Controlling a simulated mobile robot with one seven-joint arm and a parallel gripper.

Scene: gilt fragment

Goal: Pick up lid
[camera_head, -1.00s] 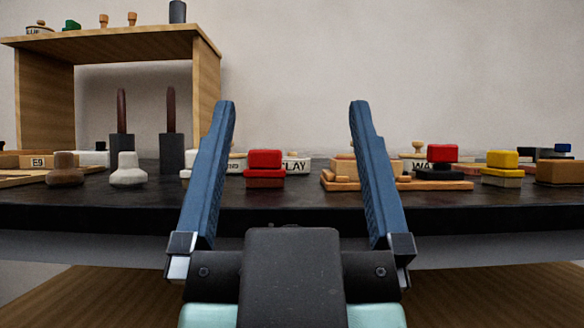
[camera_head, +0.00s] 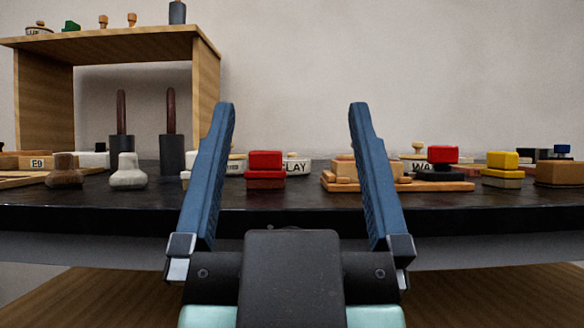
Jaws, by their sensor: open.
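My gripper (camera_head: 291,105) is open and empty, its two blue fingers pointing up and spread wide in front of the dark table. No lid can be singled out with certainty. A pale round container marked "WA" (camera_head: 417,162), partly hidden by a red-topped block, has a small tan knob (camera_head: 418,147) on top, which may belong to a lid. Another pale container marked "LAY" (camera_head: 297,166) stands behind a red block (camera_head: 265,160), which lies between the fingers in the picture, beyond them. Its top is partly hidden.
The dark table (camera_head: 290,194) holds several blocks, including a yellow-topped one (camera_head: 502,160) at right. A wooden stand (camera_head: 108,42) with small items rises at back left. Wooden boards (camera_head: 400,185) lie right of the middle.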

